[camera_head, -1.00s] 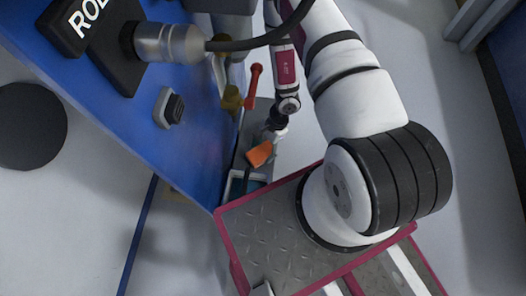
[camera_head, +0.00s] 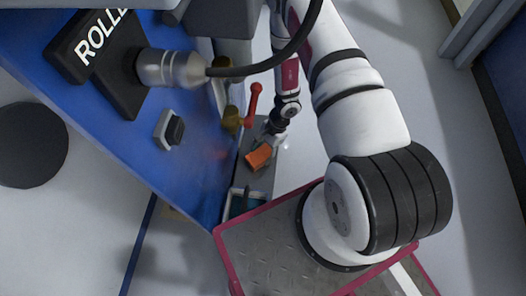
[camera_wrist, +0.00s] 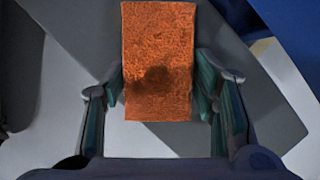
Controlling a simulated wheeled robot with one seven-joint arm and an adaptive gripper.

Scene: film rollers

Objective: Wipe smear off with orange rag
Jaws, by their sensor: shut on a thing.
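The orange rag (camera_head: 258,158) is in my gripper (camera_head: 268,143), out beyond the blue machine's right edge in the head view. In the wrist view the rag (camera_wrist: 157,40) is a flat upright rectangle between the two fingers of my gripper (camera_wrist: 160,82), with a dark patch on its lower middle that could be a shadow or dirt. The fingers are shut on its sides. A faint reddish patch (camera_head: 218,154) shows on the blue panel, left of the rag; I cannot tell whether it is the smear or a reflection.
The blue machine panel (camera_head: 95,120) carries a dark switch (camera_head: 173,130), a metal cylinder with a black cable (camera_head: 165,68) and a ROLLER sign (camera_head: 100,45). A red lever (camera_head: 254,100) stands close to my wrist. A small open bin (camera_head: 244,200) lies below the rag.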

